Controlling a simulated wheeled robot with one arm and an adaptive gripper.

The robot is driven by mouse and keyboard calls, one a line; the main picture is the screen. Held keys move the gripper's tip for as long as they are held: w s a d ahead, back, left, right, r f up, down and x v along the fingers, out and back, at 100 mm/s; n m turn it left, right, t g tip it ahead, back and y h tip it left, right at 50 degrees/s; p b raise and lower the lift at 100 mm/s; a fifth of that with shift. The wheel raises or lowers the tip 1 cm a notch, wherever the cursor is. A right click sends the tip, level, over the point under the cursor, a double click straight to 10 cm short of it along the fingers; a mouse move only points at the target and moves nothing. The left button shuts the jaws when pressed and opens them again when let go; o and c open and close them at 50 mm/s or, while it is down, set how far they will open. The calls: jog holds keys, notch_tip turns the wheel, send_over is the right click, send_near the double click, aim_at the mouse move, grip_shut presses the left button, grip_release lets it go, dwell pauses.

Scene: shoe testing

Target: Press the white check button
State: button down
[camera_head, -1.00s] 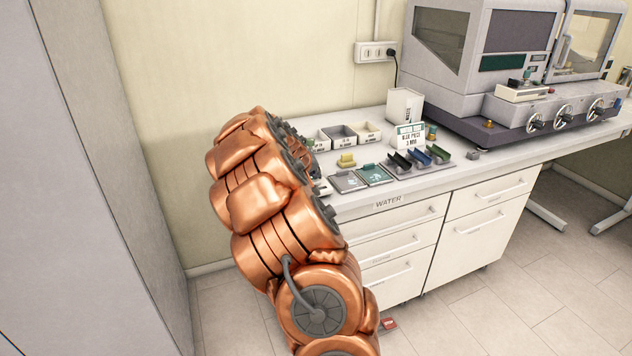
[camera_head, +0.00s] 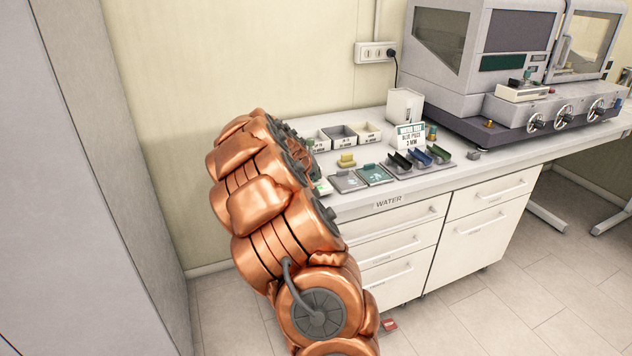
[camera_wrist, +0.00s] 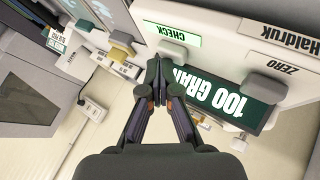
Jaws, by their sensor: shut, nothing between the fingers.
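In the wrist view, my gripper (camera_wrist: 155,80) is shut and empty, its fingertips together at the white check button (camera_wrist: 172,50). The fingertips overlap the button's near edge; I cannot tell whether they touch or press it. The CHECK label (camera_wrist: 172,28) beside the button is lit green. The device also has a ZERO button (camera_wrist: 262,88) and a dark display (camera_wrist: 225,100) reading "100 GRAM", partly covered by a finger. In the head view, my copper-coloured arm hides my gripper and most of the device (camera_head: 322,187).
The white counter (camera_head: 465,169) holds two flat plates (camera_head: 347,181), a yellow block (camera_head: 347,160), several small bins (camera_head: 340,136) and a rack of dark holders (camera_head: 420,160). A large grey machine (camera_head: 465,90) stands at the back right. A grey panel (camera_head: 85,150) rises at the left.

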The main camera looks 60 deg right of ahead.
aim_at(314, 182)
dwell(0.7)
jog(key=shift+r, duration=0.8)
jog(key=shift+r, duration=0.15)
jog(key=shift+r+p, duration=0.45)
jog(key=shift+r, duration=1.9)
